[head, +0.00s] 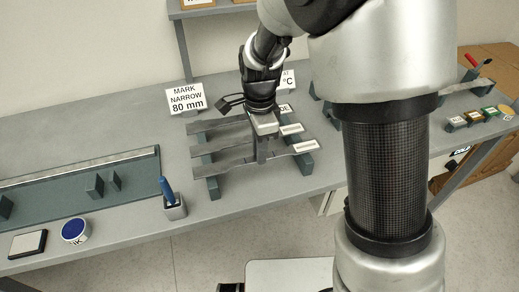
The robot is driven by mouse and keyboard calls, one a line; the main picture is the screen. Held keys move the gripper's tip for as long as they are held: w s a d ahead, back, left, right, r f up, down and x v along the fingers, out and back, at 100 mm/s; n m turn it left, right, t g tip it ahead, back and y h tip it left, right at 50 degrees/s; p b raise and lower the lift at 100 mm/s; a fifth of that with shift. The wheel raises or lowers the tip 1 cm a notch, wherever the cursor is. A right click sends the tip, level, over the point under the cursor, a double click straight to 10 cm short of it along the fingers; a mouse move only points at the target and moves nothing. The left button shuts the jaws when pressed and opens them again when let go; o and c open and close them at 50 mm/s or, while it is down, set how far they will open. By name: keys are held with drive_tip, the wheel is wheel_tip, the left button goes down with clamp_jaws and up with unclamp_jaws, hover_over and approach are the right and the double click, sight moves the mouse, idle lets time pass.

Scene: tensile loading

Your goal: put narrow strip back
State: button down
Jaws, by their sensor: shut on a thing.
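Several grey metal strips lie side by side across a rack with two dark rails (213,187). They include a back strip (217,125), a middle strip (215,149) and a front strip (228,166), with small white labels near their right ends. My gripper (262,153) points down over the middle of the rack, with its fingers among the strips. It is shut on a strip, which I take to be the narrow strip. The fingers and wrist hide part of the strips, so the exact grip point and any gap to the rails cannot be told.
A sign reading "MARK NARROW 80 mm" (186,99) stands behind the rack. A blue-handled tool in a holder (174,206), an ink pot (75,231), a pad (28,244) and a long marking tray (60,184) are at left. Small labelled blocks (472,116) are at far right.

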drive_tip(key=shift+f+b, duration=0.3)
drive_tip(key=shift+f, duration=0.2)
drive_tip(key=c, duration=1.6)
unclamp_jaws()
wheel_tip(320, 180, up, 13)
drive_tip(key=p, duration=0.2)
drive_tip(key=s+d+r+n+t, duration=0.2)
drive_tip(key=s+d+r+n, duration=0.1)
drive_tip(key=s+d+n, duration=0.1)
drive_tip(key=s+d+r+n+t, duration=0.1)
drive_tip(key=s+d+r+n, duration=0.2)
drive_tip(key=s+n, duration=0.3)
drive_tip(key=s+d+r+n+t, duration=0.2)
drive_tip(key=s+d+r+n, duration=0.1)
drive_tip(key=s+d+n, duration=0.1)
drive_tip(key=shift+s+d+n+t, duration=0.2)
drive_tip(key=shift+s+d, duration=0.2)
drive_tip(key=shift+s, duration=0.25)
drive_tip(key=shift+s+d+n+t, duration=0.1)
drive_tip(key=shift+s+d+n, duration=0.1)
drive_tip(key=shift+s+d, duration=0.35)
drive_tip(key=shift+s+a, duration=0.1)
drive_tip(key=shift+a, duration=0.05)
